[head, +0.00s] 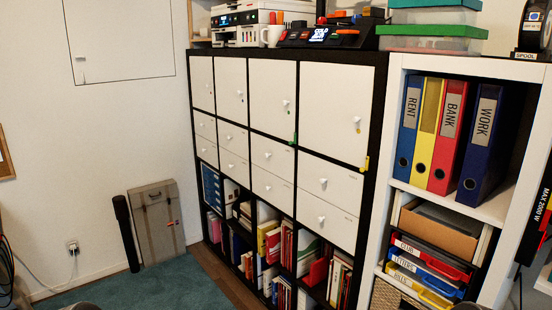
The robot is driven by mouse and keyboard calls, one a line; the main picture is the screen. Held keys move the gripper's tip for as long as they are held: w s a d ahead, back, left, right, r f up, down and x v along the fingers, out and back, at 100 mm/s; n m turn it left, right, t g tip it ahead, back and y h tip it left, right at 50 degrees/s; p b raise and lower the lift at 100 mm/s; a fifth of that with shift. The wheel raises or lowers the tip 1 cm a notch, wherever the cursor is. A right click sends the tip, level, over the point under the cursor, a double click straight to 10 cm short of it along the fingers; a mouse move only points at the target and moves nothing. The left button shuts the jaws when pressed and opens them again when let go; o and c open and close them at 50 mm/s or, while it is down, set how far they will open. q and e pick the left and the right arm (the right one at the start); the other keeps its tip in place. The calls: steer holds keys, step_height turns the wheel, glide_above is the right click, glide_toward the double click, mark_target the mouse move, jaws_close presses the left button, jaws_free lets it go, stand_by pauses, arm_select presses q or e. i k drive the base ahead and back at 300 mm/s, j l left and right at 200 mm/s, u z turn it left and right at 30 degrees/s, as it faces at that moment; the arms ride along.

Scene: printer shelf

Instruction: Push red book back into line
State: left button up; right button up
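In the head view, a red binder (447,137) labelled BANK stands upright on the top shelf of the white unit, between a yellow binder (427,125) and a blue binder (480,140) labelled WORK. Another blue binder (408,125) labelled RENT stands at the left end of this row. A red book (316,272) is also low in the black cabinet, among other books, with its front face showing. I cannot tell for sure which red item the task names. Neither gripper shows in the view.
A black-framed cabinet (376,100) with white doors and drawers stands left of the white unit (394,95). Below the binders are a cardboard box (437,232) and labelled trays (425,275). A grey case (157,222) leans on the left wall. Teal carpet (150,285) is open at lower left.

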mark_target(273, 239)
steer(key=i+j+u, duration=0.35)
steer(key=i, duration=0.95)
steer(key=i+l+u, duration=0.15)
steer(key=i+u, duration=0.2)
steer(key=i, duration=0.95)
